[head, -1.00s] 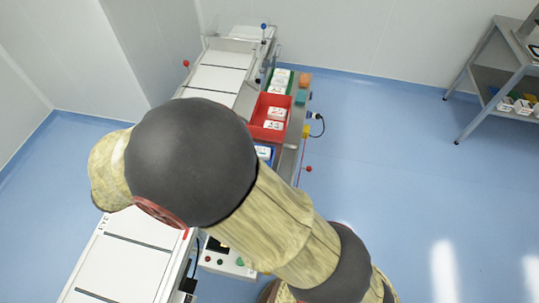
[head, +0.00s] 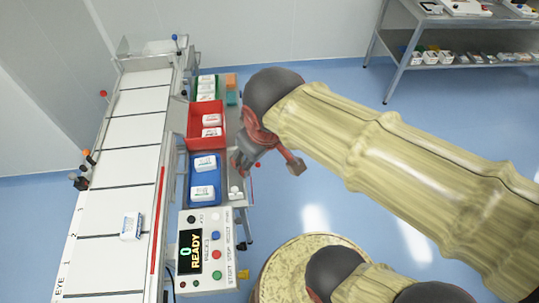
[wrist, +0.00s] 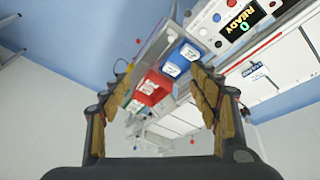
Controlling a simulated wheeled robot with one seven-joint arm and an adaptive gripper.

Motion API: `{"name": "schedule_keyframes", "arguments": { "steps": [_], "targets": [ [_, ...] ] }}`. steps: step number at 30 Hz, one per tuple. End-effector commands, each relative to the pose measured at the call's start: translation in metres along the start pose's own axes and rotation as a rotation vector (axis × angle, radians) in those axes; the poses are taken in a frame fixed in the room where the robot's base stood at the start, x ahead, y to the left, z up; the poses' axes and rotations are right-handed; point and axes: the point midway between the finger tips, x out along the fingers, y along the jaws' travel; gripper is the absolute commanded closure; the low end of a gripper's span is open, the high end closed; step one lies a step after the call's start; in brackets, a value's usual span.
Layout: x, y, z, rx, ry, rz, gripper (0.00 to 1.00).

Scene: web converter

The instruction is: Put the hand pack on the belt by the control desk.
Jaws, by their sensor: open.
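A small white pack with blue print (head: 131,226) lies on the white conveyor belt (head: 103,262), beside the control desk (head: 207,255), whose display reads "0 READY". In the wrist view a white pack (wrist: 253,71) also lies on the belt near the desk. My gripper (head: 268,163) is to the right of the desk and bins, away from the belt, with its fingers apart. In the wrist view my gripper (wrist: 166,82) is open, and nothing shows held between its fingers.
A blue bin (head: 191,176) and a red bin (head: 194,126) hold white packs on a side table. A lamp post (head: 84,170) stands at the belt's left edge. A shelf rack (head: 405,60) is at back right. The floor between is clear.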

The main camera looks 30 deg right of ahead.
Motion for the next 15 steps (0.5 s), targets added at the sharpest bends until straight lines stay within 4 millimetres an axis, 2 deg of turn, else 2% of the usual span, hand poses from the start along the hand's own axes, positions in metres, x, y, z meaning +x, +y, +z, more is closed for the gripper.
{"name": "schedule_keyframes", "arguments": {
  "steps": [3,6,15],
  "targets": [
    [-0.013,0.007,0.016,0.146,0.073,-0.019,0.38],
    [-0.018,0.009,0.023,0.220,0.113,-0.030,0.38],
    [-0.021,0.009,0.028,0.271,0.139,-0.039,0.38]
  ]
}}
